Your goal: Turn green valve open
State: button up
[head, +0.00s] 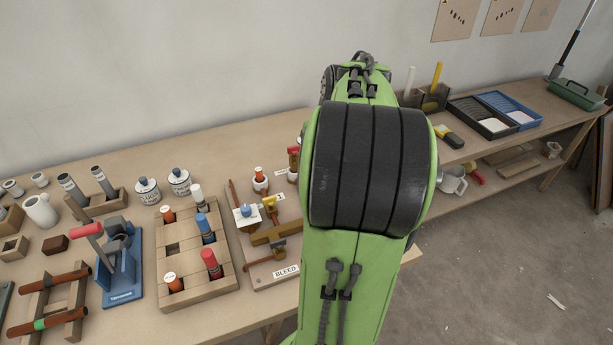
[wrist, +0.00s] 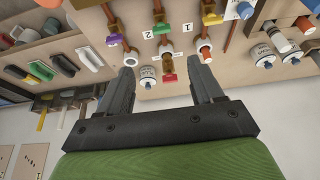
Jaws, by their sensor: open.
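My gripper (wrist: 162,58) is open in the wrist view, its two dark fingers spread apart with nothing between them in its grip. A small green handle (wrist: 169,77), which looks like the green valve, shows between the fingers beyond their tips, at the end of a brass fitting. Whether it touches anything of mine is not clear, but it appears apart from both fingers. A purple handle (wrist: 114,38) and a yellow handle (wrist: 158,14) sit on neighbouring pipes. In the head view my arm hides the gripper and the green valve.
Trays (head: 483,118) lie farther right.

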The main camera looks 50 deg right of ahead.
jog(key=b+x, duration=0.5)
jog(key=x, duration=1)
jog(key=shift+w+f, duration=0.15)
jog(key=shift+f, duration=0.25)
jog(key=shift+c, duration=0.2)
jog(key=c, duration=1)
